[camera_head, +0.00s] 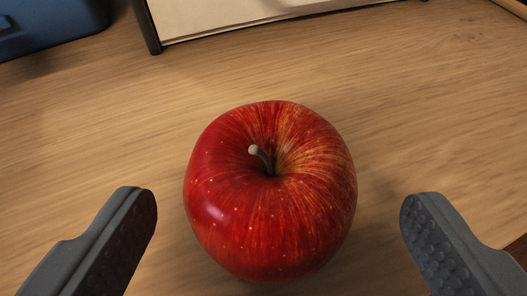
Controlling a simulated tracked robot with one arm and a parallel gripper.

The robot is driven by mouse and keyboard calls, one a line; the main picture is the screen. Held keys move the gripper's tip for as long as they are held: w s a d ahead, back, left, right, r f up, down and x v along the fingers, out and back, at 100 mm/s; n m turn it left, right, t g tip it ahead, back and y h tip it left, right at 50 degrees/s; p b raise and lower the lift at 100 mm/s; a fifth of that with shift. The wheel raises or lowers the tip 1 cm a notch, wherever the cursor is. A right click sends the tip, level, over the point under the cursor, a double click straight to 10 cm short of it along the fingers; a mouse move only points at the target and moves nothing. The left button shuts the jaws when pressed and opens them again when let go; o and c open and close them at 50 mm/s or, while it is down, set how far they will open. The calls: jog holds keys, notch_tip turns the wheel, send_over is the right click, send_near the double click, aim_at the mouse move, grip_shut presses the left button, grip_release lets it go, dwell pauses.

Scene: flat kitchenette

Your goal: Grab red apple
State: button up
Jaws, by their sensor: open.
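A red apple (270,215) with yellow streaks and a short stem sits upright on a wooden surface (90,130), near the middle of the view. My gripper (279,215) is open, with one grey finger to the left of the apple and one to the right. A gap shows between each finger and the apple, and neither touches it. The inner faces of the fingers have a bumpy texture. Nothing covers the apple's top.
A dark-framed object with a cream panel (230,14) stands behind the apple at the top. Part of a blue object (50,25) shows at the top left. The wooden surface around the apple is clear, and an edge of it shows at the lower right.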

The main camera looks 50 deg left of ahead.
aim_at(268, 166)
jog(key=shift+a+b+x, duration=0.2)
jog(key=shift+b+x, duration=0.4)
jog(key=shift+x, duration=2.05)
jog(key=shift+s+r, duration=0.1)
jog(key=shift+s, duration=0.05)
jog(key=shift+c, duration=0.2)
jog(key=c, duration=1.1)
